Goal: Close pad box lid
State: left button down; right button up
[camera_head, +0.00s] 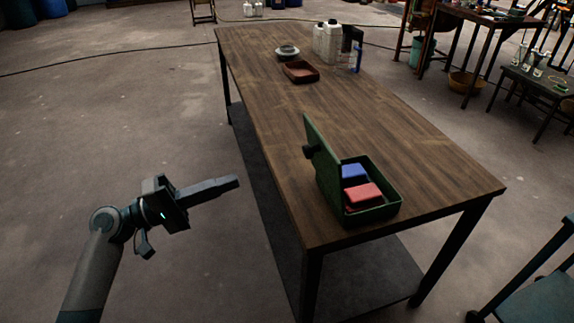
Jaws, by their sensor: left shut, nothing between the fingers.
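A green pad box (383,213) stands near the front end of the wooden table. Its lid (322,161) is open and stands upright on the left side of the box, with a dark knob on its outer face. A red pad (363,195) and a blue pad (354,171) lie inside the box. My left gripper (238,182) is shut and empty. It is left of the table, apart from the lid, with its fingers pointing right toward it. My right gripper is not in view.
The wooden table (390,125) has clear room behind and right of the box. A reddish tray (300,71), a round dish (287,52) and white bottles (331,43) stand at its far end. Open floor lies left. A blue-green chair (540,300) is at the lower right.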

aim_at(304, 152)
pick_arm(q)
jog(key=shift+s+r+g+h, duration=0.2)
jog(key=shift+s+r, duration=0.1)
jog(key=shift+r, duration=0.2)
jog(key=shift+s+r+g+h, duration=0.2)
jog(key=shift+s+r, duration=0.05)
jog(key=shift+r, duration=0.2)
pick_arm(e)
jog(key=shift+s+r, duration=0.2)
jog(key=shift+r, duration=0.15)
pick_arm(q)
jog(key=shift+d, duration=0.15)
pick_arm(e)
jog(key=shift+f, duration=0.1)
